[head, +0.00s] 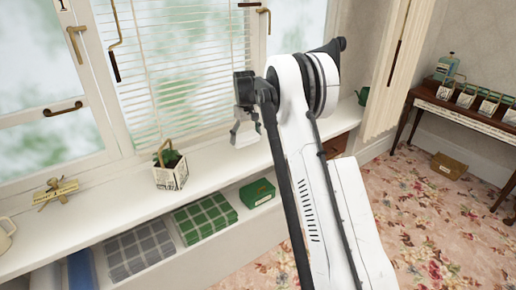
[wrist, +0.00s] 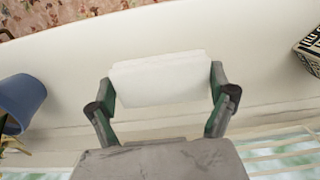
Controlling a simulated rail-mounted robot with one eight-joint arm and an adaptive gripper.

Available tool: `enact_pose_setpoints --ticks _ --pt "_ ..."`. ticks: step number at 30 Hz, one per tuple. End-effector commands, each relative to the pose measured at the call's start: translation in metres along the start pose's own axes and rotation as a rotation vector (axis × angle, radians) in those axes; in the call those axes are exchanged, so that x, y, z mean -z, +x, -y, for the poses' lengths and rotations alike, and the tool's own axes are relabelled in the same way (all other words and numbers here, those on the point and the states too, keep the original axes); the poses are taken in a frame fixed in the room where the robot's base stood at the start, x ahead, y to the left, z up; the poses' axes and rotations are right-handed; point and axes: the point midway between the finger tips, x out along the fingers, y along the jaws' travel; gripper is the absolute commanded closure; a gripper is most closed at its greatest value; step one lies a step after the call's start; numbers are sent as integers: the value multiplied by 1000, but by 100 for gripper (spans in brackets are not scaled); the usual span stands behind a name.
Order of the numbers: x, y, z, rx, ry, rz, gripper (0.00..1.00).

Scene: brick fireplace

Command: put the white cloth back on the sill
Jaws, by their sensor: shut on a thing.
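The white cloth (wrist: 160,78) is a pale folded block held between the two fingers of my gripper (wrist: 163,88) in the wrist view. In the head view my gripper (head: 246,133) hangs in front of the window, with the white cloth (head: 245,134) small and partly hidden between its fingers. The white sill (head: 215,162) runs along under the window. In the wrist view the sill (wrist: 70,75) lies behind the cloth. I cannot tell whether the cloth touches it.
On the sill stand a potted plant in a white basket (head: 170,178) and a brass object (head: 55,191). The wrist view shows a blue pot (wrist: 22,97) at left and a patterned box (wrist: 311,45) at right. Green checked cloths (head: 205,217) lie below the sill. Blinds (head: 185,70) hang behind.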

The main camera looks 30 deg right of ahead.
Motion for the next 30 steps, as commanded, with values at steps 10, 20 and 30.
enact_pose_setpoints --ticks 10,20,30 --pt "7 34 -56 0 1 0 36" --pt "8 57 -62 0 0 0 36" --pt "8 78 -61 0 0 0 36"
